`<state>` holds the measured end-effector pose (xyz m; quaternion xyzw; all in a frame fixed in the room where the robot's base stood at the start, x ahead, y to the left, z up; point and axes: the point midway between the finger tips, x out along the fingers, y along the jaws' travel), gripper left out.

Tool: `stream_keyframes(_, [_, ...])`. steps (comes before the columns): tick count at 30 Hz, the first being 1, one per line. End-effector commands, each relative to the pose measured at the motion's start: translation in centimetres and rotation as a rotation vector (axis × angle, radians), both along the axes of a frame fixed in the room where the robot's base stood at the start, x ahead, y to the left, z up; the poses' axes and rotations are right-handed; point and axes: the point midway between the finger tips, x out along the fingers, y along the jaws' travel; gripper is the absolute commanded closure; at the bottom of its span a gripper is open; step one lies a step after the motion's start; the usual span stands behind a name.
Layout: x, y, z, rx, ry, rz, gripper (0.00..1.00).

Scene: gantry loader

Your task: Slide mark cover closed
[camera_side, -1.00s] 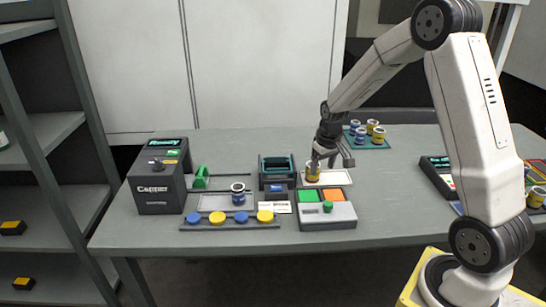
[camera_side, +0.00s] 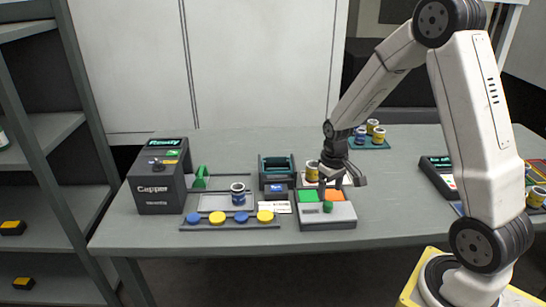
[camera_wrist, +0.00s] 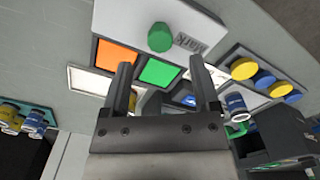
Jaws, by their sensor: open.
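The mark station is a grey box (camera_side: 318,222) at the front middle of the table. It has a green pad (camera_side: 307,195), an orange pad (camera_side: 333,195) and a green knob (camera_side: 327,207) on its front part. In the wrist view the knob (camera_wrist: 160,37) sits beside the lettering "MARK", with the orange pad (camera_wrist: 117,56) and green pad (camera_wrist: 161,72) both uncovered. My gripper (camera_side: 342,184) is open and empty, low over the pads; its fingers (camera_wrist: 162,80) point toward the knob but are apart from it. A yellow jar (camera_side: 311,171) stands just behind the station.
A dark capper machine (camera_side: 158,185) stands at left. A jar with a blue band (camera_side: 238,192) is on the left tray, behind a row of blue and yellow caps (camera_side: 217,218). A teal-rimmed holder (camera_side: 276,171) stands left of the yellow jar. More jars (camera_side: 375,130) stand at the back.

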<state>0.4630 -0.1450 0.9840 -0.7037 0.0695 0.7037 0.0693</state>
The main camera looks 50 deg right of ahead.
Motion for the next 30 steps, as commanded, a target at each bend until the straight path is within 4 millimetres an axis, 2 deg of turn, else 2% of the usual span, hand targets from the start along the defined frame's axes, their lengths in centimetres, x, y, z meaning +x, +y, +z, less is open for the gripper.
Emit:
stream_keyframes(6, [0.0, 0.0, -2.5, 0.000, 0.002, 0.000, 0.21])
stream_keyframes(12, [0.0, 0.0, -4.0, 0.000, 0.001, 0.000, 0.21])
stream_keyframes(25, [0.0, 0.0, -4.6, -0.001, -0.001, 0.000, 0.21])
stream_keyframes(30, [0.0, 0.0, -4.6, 0.000, -0.001, 0.000, 0.75])
